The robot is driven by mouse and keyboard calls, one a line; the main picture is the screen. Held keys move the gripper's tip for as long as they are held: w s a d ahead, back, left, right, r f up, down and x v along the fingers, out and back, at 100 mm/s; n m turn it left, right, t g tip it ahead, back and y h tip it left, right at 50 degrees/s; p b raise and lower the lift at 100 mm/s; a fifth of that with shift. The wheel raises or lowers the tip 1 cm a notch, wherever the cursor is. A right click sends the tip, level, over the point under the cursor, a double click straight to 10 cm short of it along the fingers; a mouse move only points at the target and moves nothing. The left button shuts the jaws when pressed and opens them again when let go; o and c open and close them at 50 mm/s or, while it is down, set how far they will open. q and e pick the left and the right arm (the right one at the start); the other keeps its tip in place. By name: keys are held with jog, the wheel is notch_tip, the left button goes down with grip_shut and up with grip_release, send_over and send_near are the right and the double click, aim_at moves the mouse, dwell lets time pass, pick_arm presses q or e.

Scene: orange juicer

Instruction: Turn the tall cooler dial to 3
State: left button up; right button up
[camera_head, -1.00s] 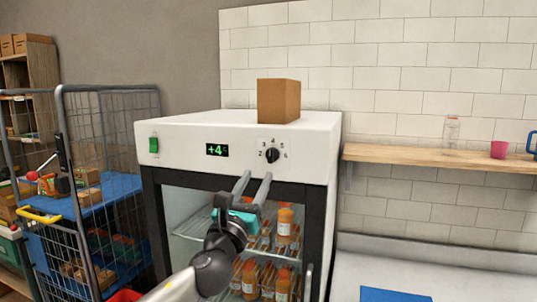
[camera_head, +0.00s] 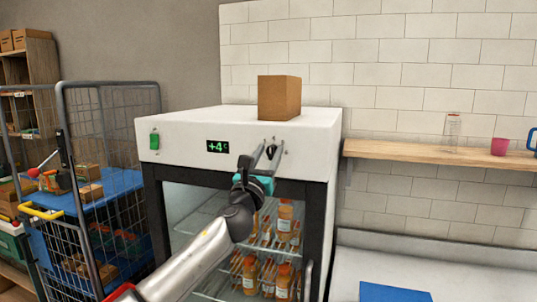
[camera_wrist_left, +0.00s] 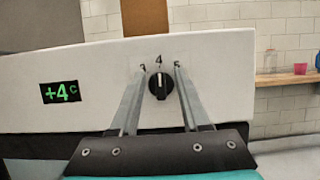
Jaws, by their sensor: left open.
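The tall cooler (camera_head: 185,132) is a white cabinet with a dark-framed glass door. Its black round dial (camera_wrist_left: 160,85) shows in the left wrist view, between my two fingers. In the head view the dial is mostly covered by my gripper. My left gripper (camera_head: 266,153) is open, with one finger on each side of the dial; I cannot tell whether either touches it. The green display (camera_head: 217,147) reads +4 °C. My right gripper is out of view.
A green switch (camera_head: 154,140) is on the panel's left. A cardboard box (camera_head: 279,98) stands on the cooler. Orange bottles (camera_head: 285,220) are inside. A wire cart (camera_head: 105,190) stands left; a wooden shelf (camera_head: 420,156) is on the right wall.

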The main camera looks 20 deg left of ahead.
pick_arm(q)
jog(key=shift+c, duration=0.2)
grip_shut()
dwell(0.4)
